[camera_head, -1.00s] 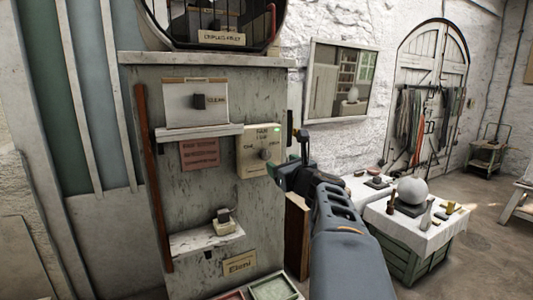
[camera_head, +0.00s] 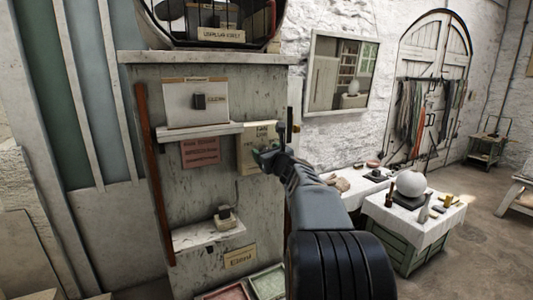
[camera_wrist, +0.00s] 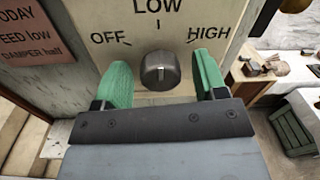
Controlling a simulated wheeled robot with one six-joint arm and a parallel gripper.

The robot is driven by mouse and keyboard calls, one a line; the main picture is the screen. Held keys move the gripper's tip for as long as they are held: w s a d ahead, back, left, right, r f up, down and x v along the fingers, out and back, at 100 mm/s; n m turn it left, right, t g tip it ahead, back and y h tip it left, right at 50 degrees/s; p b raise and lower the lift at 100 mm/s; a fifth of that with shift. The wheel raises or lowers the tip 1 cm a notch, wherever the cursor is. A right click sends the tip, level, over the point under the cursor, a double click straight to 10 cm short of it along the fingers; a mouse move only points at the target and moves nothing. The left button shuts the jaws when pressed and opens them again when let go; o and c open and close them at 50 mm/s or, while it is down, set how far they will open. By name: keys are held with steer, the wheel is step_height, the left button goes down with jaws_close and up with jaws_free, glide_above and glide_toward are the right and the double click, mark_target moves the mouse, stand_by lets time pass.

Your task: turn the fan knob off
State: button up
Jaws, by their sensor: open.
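The fan's control plate (camera_head: 246,146) is a cream panel on the grey cabinet, partly hidden behind my gripper (camera_head: 267,156) in the head view. In the wrist view the plate (camera_wrist: 180,20) reads OFF at left, LOW at top and HIGH at right. The dark round knob (camera_wrist: 160,71) sits below LOW. It has a short light mark on its face; I cannot tell for sure which setting it points to. My gripper (camera_wrist: 161,82) is open, with one green finger on each side of the knob. Gaps show between fingers and knob.
A shelf (camera_head: 199,131) with a white box and a red notice (camera_head: 200,152) are left of the plate. A lower shelf (camera_head: 208,236) holds a small device. A cloth-covered table (camera_head: 407,222) with a white sphere (camera_head: 410,184) stands at right.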

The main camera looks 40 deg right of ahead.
steer(key=shift+c, duration=0.2)
steer(key=c, duration=0.9)
steer(key=shift+f+b, duration=0.1)
steer(key=shift+b, duration=0.3)
steer(key=shift+a+n+b, duration=0.1)
steer(key=shift+n+b, duration=5.9)
steer(key=shift+b, duration=0.35)
